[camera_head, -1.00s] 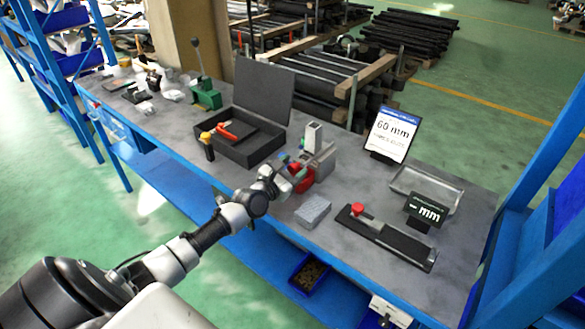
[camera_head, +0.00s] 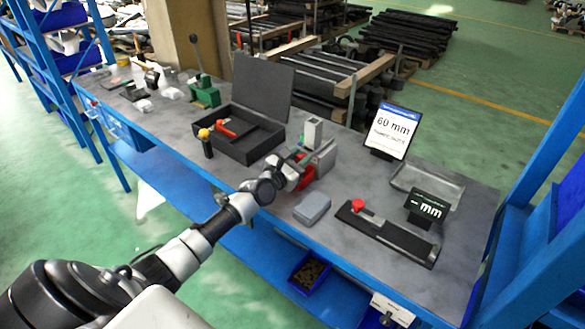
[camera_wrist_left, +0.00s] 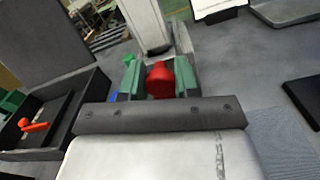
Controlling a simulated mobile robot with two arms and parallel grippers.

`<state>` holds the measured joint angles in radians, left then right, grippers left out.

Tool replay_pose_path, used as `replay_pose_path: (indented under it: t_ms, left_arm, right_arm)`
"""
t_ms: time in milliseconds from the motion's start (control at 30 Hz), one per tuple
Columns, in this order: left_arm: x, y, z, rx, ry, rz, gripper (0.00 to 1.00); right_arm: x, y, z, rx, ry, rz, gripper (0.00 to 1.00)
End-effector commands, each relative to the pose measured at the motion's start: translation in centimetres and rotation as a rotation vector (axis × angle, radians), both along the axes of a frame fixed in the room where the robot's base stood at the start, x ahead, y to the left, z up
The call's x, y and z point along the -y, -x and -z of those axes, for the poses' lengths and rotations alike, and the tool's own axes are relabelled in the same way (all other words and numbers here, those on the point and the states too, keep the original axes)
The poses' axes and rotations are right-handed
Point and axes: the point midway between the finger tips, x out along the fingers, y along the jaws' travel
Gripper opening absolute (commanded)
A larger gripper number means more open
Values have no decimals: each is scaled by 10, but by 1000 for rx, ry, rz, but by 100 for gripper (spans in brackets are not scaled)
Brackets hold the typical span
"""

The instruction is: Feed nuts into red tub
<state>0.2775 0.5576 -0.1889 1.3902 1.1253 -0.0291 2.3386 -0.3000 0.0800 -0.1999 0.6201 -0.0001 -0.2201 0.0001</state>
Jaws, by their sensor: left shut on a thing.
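A red tub (camera_head: 307,178) shows partly behind my left gripper (camera_head: 299,160), beside a grey upright block on the bench. In the left wrist view the red piece (camera_wrist_left: 160,80) sits between the green finger pads of my left gripper (camera_wrist_left: 158,78), which is shut on it. Its lower part and inside are hidden. No loose nuts can be made out on the bench. A blue bin (camera_head: 292,278) with small brown pieces (camera_head: 311,271) stands below the bench front; I cannot tell whether these are nuts. My right gripper is not in view.
An open black case (camera_head: 243,148) with a red-handled tool lies left of the gripper. A grey box (camera_head: 312,208) lies in front, and a black fixture with a red knob (camera_head: 358,205) to the right. A 60 mm sign (camera_head: 392,128) stands behind.

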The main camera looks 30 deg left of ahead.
Motion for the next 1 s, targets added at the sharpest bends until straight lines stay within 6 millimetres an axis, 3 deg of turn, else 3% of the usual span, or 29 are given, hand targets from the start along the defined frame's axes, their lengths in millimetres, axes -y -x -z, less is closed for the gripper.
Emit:
replay_pose_path:
  t_ms: [33,133,400,433,600,1000]
  left_arm:
    - [0,-8,2,5,2,-2,0]
    - [1,-15,1,3,0,0,0]
    - [1,-16,-2,3,0,1,0]
    - [1,-16,-2,3,0,1,32]
    - [1,-16,-2,2,0,1,56]
    - [2,-6,-1,0,2,3,56]
  right_arm:
    - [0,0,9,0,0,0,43]
    - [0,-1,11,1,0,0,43]
    - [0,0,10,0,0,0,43]
    - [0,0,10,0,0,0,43]
    - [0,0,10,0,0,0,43]
    - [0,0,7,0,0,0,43]
